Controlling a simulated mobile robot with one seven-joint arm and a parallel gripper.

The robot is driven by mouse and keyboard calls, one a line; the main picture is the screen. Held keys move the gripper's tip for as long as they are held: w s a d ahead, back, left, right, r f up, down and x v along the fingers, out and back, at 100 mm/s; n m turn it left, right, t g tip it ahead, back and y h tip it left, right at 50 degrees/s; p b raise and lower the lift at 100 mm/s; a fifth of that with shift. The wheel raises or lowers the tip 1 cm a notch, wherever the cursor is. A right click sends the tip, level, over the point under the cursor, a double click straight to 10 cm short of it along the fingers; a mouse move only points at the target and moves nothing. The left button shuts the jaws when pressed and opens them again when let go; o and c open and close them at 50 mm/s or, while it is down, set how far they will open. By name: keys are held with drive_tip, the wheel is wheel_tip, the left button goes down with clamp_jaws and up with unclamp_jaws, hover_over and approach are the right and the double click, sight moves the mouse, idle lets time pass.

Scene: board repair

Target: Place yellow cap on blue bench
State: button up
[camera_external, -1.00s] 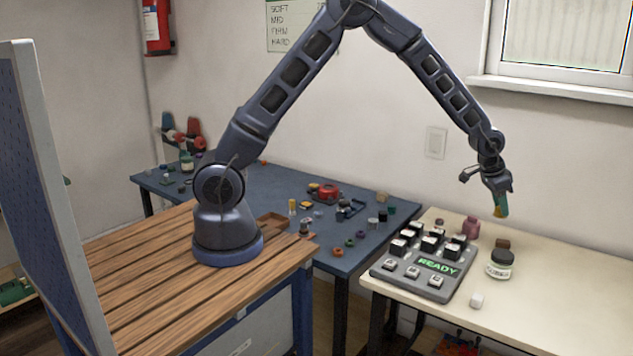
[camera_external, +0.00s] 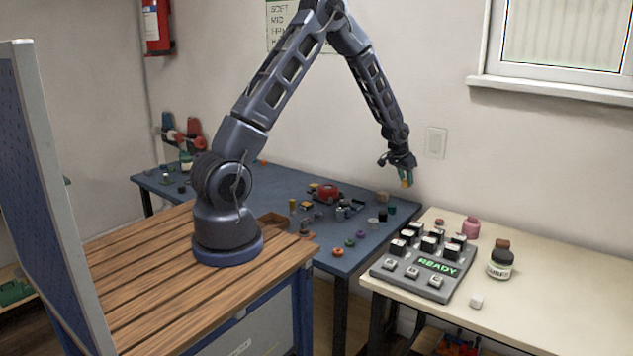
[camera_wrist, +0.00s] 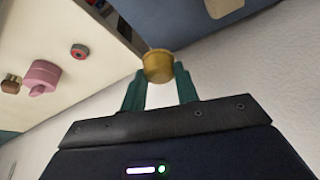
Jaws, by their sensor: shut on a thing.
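The yellow cap (camera_wrist: 158,66) is held between the green fingertips of my gripper (camera_wrist: 160,85) in the wrist view. In the external view the cap (camera_external: 405,183) shows as a small yellow spot under my gripper (camera_external: 402,172). My gripper is shut on the cap and holds it in the air above the right end of the blue bench (camera_external: 262,190), near the gap to the cream table. The cap's underside contact is clear of any surface.
Several small parts and a red item (camera_external: 328,193) lie on the blue bench. A wall stands behind.

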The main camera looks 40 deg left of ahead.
drive_tip(key=a+r+n+y, duration=0.15)
drive_tip(key=a+n, duration=0.45)
drive_tip(key=a, duration=5)
drive_tip(key=s+a+r+n+y, duration=0.1)
drive_tip(key=s+a+r, duration=0.2)
drive_tip(key=s+a, duration=0.8)
drive_tip(key=s+a+r+n, duration=0.1)
drive_tip(key=s+a+r, duration=0.35)
drive_tip(key=a, duration=1.05)
drive_tip(key=s+a+r+n+y, duration=0.1)
drive_tip(key=s+a, duration=1)
drive_tip(key=a, duration=0.2)
wheel_tip(320, 180, down, 20)
drive_tip(key=shift+w+d+r, duration=0.1)
drive_tip(key=shift+w, duration=0.05)
drive_tip(key=o, duration=0.7)
drive_tip(key=shift+o, duration=1.2)
